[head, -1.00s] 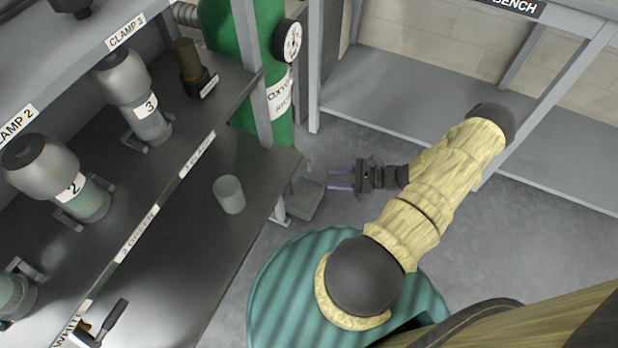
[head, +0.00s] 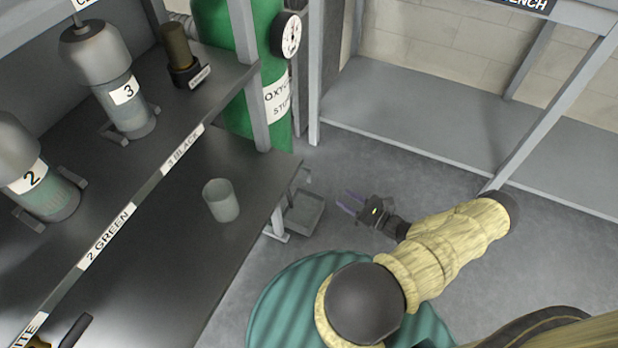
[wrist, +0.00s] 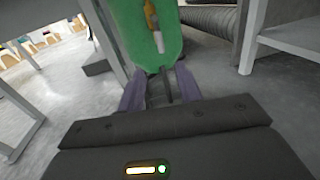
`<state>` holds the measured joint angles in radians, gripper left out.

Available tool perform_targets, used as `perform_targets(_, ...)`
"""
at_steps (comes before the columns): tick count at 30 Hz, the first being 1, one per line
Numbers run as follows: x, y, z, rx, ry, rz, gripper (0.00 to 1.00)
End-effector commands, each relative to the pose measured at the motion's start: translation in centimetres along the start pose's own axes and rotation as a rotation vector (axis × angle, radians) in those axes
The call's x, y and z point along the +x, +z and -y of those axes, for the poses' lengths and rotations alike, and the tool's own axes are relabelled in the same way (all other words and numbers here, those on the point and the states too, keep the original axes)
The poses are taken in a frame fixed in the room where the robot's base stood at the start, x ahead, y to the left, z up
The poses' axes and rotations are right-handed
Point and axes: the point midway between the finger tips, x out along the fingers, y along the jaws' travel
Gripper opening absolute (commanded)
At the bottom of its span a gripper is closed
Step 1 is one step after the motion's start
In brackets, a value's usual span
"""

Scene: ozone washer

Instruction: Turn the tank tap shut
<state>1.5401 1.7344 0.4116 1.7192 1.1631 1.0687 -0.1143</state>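My gripper (head: 344,201) is over the floor, right of the shelf corner, its two purple fingers apart with nothing between them. The wrist view shows the same open fingers (wrist: 160,88), with a green shape beyond them. I cannot make out the tank tap for certain.
A green oxygen cylinder (head: 238,100) with a gauge (head: 287,35) stands behind the shelf. A clear cup (head: 221,200) stands on the dark shelf (head: 150,260). The grey tray (head: 304,212) is beside the shelf leg. A bench (head: 430,120) bounds the back right; floor between is clear.

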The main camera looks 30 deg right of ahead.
Motion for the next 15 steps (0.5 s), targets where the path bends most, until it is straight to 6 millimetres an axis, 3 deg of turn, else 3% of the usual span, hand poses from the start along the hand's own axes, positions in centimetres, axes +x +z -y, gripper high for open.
perform_targets(15,9.0,-0.3,-0.1,0.000,0.004,0.000,0.35)
